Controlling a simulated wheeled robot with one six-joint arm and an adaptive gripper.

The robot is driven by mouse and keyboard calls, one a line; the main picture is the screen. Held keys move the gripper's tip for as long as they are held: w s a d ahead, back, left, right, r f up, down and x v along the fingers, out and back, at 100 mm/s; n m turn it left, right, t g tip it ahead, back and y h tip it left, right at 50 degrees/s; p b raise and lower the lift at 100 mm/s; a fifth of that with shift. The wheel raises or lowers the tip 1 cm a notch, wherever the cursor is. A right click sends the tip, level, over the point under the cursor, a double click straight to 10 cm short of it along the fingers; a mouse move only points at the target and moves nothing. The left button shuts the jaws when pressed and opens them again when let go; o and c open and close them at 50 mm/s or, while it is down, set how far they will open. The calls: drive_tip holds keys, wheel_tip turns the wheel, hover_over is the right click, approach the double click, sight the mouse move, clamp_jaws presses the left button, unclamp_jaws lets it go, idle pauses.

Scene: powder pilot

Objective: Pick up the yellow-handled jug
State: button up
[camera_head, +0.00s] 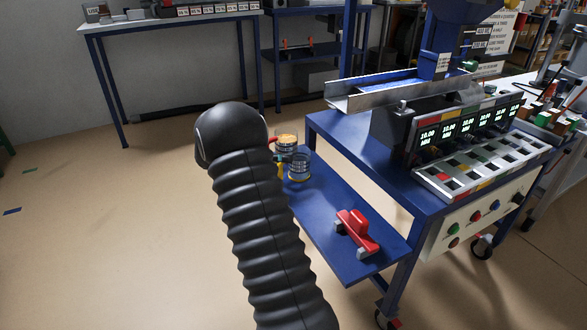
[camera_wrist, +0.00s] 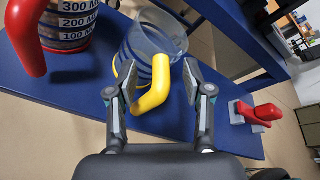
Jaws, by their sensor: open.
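The yellow-handled jug is a clear jug that stands on a blue shelf. In the wrist view its clear body (camera_wrist: 150,42) is at the top middle, and its yellow handle (camera_wrist: 157,90) points toward me. My gripper (camera_wrist: 150,84) is open, with one finger on each side of the handle; I cannot tell whether either finger touches it. In the head view the jug (camera_head: 299,165) shows just right of my dark arm, with its handle partly hidden.
A red-handled jug (camera_wrist: 68,28) with measure marks stands close by on the left. A red tool with grey ends (camera_head: 357,232) lies on the blue shelf (camera_head: 376,262). A machine with a chute (camera_head: 400,92) and lit displays stands above on the blue cart.

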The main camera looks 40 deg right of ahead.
clamp_jaws()
idle(0.3)
wheel_tip(320, 180, up, 10)
drive_tip(key=shift+p, duration=0.35)
idle(0.4)
